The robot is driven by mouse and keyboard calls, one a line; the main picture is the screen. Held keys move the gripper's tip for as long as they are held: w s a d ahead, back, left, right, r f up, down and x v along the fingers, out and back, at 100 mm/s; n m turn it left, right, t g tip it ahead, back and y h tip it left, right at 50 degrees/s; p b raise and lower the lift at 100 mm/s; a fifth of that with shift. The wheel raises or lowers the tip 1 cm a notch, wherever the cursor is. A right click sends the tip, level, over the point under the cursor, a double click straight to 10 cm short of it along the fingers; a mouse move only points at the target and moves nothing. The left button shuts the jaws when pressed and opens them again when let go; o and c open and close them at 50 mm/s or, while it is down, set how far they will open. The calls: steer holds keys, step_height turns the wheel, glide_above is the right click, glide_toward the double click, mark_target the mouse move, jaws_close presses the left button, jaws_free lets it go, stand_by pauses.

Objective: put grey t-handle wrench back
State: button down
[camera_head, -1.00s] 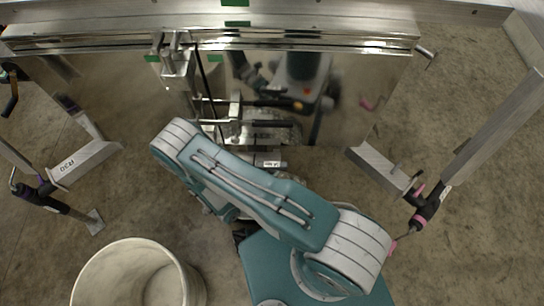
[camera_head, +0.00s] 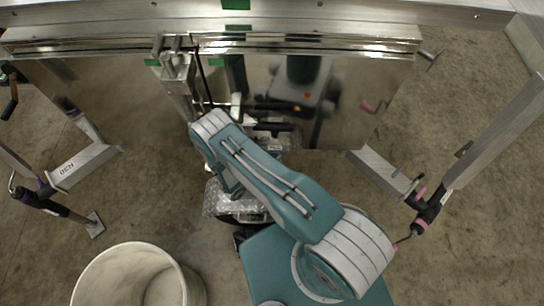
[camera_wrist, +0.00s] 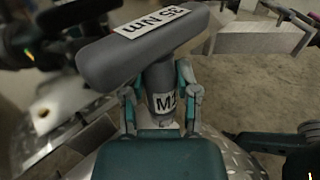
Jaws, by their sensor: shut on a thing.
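The grey T-handle wrench (camera_wrist: 130,55) fills the upper middle of the wrist view, close to the camera. Its thick crossbar is tilted, and a white label on top reads "35 NM" upside down. Its stem carries another white label starting with "M". My gripper (camera_wrist: 161,95) is shut on the stem just below the crossbar, one teal-and-grey finger on each side. The lower end of the wrench is hidden behind my gripper. In the head view my arm covers the gripper, and I cannot make out the wrench there.
A reflective trailer panel (camera_head: 110,95) spans the top, with a metal latch or bracket (camera_head: 178,72) on it. Silver patterned plate (camera_head: 216,198) shows beside my arm. Trailer legs with cranks stand left (camera_head: 85,162) and right (camera_head: 492,130). A pale bucket (camera_head: 128,275) stands lower left on open floor.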

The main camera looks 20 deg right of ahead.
steer(key=w+f, duration=0.2)
steer(key=shift+w+f, duration=0.15)
steer(key=shift+f, duration=1.7)
steer(key=shift+c, duration=1.8)
jaws_free()
steer(key=v, duration=1.2)
